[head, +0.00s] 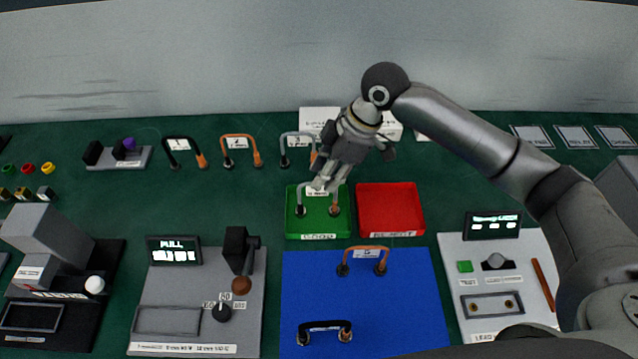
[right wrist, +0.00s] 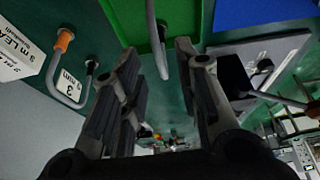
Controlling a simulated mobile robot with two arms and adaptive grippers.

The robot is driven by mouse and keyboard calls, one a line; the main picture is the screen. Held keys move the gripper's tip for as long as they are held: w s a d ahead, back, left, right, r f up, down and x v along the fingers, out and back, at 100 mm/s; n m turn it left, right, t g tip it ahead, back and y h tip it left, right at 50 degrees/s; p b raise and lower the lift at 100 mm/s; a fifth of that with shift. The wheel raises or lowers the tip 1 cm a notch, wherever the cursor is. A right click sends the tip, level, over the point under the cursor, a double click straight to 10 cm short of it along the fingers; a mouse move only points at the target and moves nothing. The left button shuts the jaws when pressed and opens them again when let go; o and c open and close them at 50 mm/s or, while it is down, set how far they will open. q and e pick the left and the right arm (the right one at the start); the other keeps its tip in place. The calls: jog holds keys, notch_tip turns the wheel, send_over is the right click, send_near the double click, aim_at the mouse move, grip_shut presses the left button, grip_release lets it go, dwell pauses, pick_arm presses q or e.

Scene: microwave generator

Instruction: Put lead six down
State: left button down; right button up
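A grey lead (head: 300,197) with a small white tag stands in the green tray (head: 291,226), its ends resting on or near the tray floor. The tag's number is too small to read, so I cannot confirm it is lead six. My right gripper (head: 326,183) is just above this lead, pointing down. In the right wrist view the fingers (right wrist: 158,52) are spread apart, with the grey cable (right wrist: 153,25) passing between them and a gap to each side. My left gripper is not in view.
A red tray (head: 391,207) adjoins the green one on the right. The blue mat (head: 310,292) in front holds an orange and a black lead. More leads stand in a row behind. A grey pull-test station (head: 195,320) is left, a lead-test panel (head: 500,258) right.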

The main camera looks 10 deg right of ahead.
jog(key=v, duration=0.7)
jog(key=shift+b, duration=0.35)
